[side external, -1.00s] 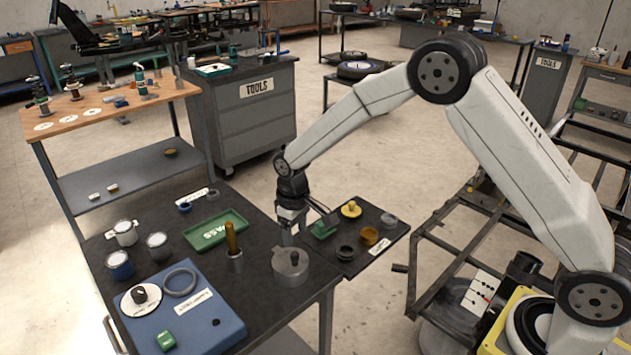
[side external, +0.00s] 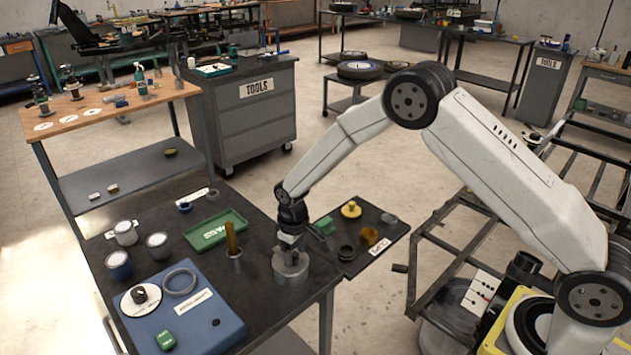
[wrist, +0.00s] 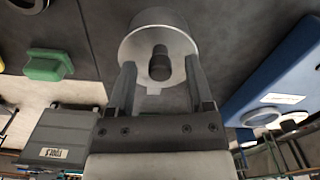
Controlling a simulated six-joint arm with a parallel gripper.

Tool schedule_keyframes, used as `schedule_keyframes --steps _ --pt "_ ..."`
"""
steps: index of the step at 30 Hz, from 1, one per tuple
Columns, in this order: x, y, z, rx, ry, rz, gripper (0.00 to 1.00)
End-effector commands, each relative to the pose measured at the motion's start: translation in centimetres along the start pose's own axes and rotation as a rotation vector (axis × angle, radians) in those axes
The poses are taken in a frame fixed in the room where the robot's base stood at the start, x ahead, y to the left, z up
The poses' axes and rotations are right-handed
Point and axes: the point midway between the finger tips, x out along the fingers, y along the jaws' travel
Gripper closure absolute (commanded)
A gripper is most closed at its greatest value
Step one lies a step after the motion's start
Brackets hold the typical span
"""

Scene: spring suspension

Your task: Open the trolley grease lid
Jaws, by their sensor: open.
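The grey round pot (side external: 292,275) with its flat lid stands on the dark table near its front right edge. In the wrist view the lid (wrist: 135,47) shows as a light grey disc with a dark knob (wrist: 160,62) at its middle. My gripper (side external: 290,257) is right over the pot, pointing down. In the wrist view the two fingers of my gripper (wrist: 161,65) are apart, one on each side of the knob, with gaps showing between them and it. The lid sits on the pot. How far the fingertips are above the lid is hard to tell.
A holder with an upright brass rod (side external: 232,240) stands close left of the pot. A blue case (side external: 230,325) lies in front left, and a green tray (side external: 215,232) behind.

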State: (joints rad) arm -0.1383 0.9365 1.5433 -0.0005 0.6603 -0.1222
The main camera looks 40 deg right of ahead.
Motion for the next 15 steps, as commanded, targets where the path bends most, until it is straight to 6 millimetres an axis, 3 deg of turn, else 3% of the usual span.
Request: schedule_keyframes --steps 6,14,15 --pt "1.13 -0.01 0.03 0.000 0.000 0.000 0.33" --pt "1.21 0.00 0.03 0.000 0.000 0.000 0.33" --pt "1.21 0.00 0.03 0.000 0.000 0.000 0.43"
